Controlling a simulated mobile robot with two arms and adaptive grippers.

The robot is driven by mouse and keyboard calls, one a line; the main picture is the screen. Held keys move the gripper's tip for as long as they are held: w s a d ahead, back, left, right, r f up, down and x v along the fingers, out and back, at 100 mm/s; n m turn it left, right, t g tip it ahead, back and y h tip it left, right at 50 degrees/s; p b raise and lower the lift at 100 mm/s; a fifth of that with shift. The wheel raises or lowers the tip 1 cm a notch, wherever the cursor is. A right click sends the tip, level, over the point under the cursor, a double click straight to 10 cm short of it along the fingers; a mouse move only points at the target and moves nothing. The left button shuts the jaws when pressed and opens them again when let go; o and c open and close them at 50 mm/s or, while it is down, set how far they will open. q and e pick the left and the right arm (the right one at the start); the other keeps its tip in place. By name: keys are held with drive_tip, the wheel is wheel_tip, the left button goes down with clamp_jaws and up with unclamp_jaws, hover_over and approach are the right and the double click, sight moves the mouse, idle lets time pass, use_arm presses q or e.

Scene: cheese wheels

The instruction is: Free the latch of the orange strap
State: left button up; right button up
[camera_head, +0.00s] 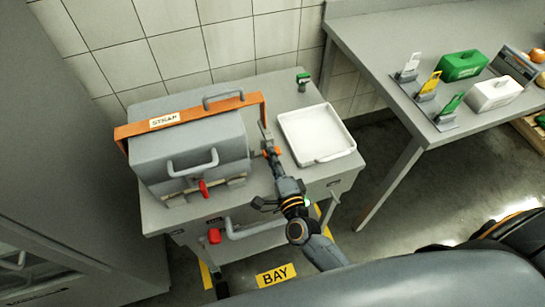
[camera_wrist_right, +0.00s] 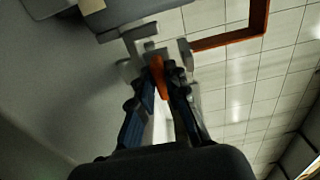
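The orange strap (camera_head: 185,115) with a "STRAP" label runs over a grey lidded box (camera_head: 190,150) and down its right side; part of it shows in the wrist view (camera_wrist_right: 230,38). An orange latch lever (camera_wrist_right: 159,76) sits on a grey bracket at the strap's lower end. My right gripper (camera_head: 268,146) is at this latch, right of the box. In the wrist view its fingers (camera_wrist_right: 161,90) close in on both sides of the lever and appear shut on it; the exact contact is dark and blurred. My left gripper is not in view.
A white tray (camera_head: 317,135) lies just right of my right gripper on the grey cart (camera_head: 270,84). A side table (camera_head: 375,50) holds cards and boxes.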

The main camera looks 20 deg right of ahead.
drive_tip(key=o, duration=0.3)
drive_tip(key=s, duration=1.2)
drive_tip(key=shift+d, duration=0.2)
